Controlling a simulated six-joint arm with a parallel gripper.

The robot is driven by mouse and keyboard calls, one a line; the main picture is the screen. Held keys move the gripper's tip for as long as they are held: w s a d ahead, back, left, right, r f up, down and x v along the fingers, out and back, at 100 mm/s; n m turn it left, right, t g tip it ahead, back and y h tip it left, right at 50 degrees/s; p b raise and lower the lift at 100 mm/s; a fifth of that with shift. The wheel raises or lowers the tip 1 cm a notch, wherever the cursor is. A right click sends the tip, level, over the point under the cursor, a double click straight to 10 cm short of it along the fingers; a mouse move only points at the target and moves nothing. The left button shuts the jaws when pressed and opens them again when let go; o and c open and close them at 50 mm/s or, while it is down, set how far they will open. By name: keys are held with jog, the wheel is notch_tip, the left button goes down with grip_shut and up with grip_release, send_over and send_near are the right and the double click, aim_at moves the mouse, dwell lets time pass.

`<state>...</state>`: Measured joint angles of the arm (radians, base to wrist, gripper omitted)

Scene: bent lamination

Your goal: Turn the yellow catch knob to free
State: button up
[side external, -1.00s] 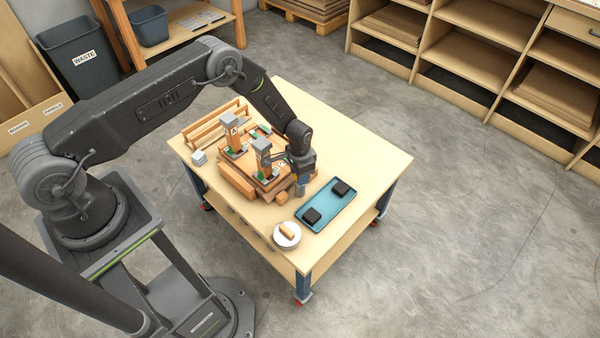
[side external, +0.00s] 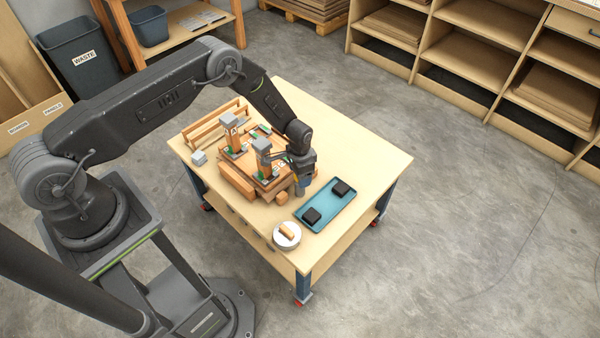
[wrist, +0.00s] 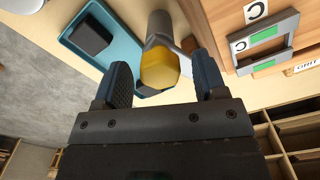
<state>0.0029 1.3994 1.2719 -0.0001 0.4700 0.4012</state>
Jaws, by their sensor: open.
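The yellow catch knob (wrist: 160,68) shows in the wrist view on the end of a grey post (wrist: 160,25). My gripper (wrist: 165,82) is open, with one blue-padded finger on each side of the knob. A gap shows between the knob and each finger. In the side view my gripper (side external: 302,182) is low at the near right corner of the wooden fixture (side external: 240,181), and the knob cannot be made out there.
A blue tray (side external: 335,210) with two black blocks lies just right of my gripper. A round white dish (side external: 287,236) holding a wooden piece stands at the table's near edge. Grey-topped clamp posts (side external: 262,146) rise from the fixture beside my wrist. The table's right side is clear.

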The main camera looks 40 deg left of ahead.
notch_tip(320, 180, up, 14)
dwell(0.6)
jog(key=shift+f, duration=0.1)
jog(key=w+a+f+n+g+h, duration=0.15)
jog(key=a+n+h, duration=0.3)
jog(key=n, duration=1.35)
jog(key=shift+y, duration=0.25)
jog(key=x, duration=1.3)
jog(key=shift+w+a, duration=0.1)
jog(key=shift+w, duration=0.1)
jog(key=shift+c, duration=0.2)
